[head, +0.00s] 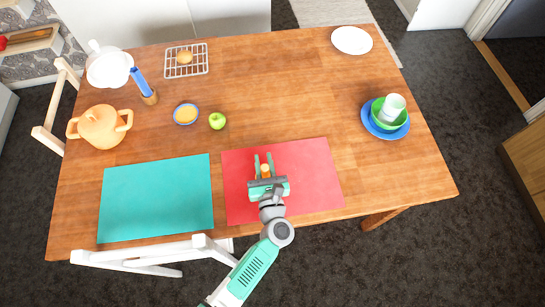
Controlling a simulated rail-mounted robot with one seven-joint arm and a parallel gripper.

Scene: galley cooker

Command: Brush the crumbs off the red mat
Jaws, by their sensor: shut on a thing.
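The red mat (315,180) lies flat on the wooden table near its front edge. No crumbs can be made out on the mat at this size. My gripper and wrist hide part of the mat.
A teal mat (155,198) lies to the left. A green apple (217,121) and a blue-rimmed dish (186,114) stand behind. A blue plate (367,121) holding a green bowl (378,119) and white cup (394,106) is at right. The table between is clear.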

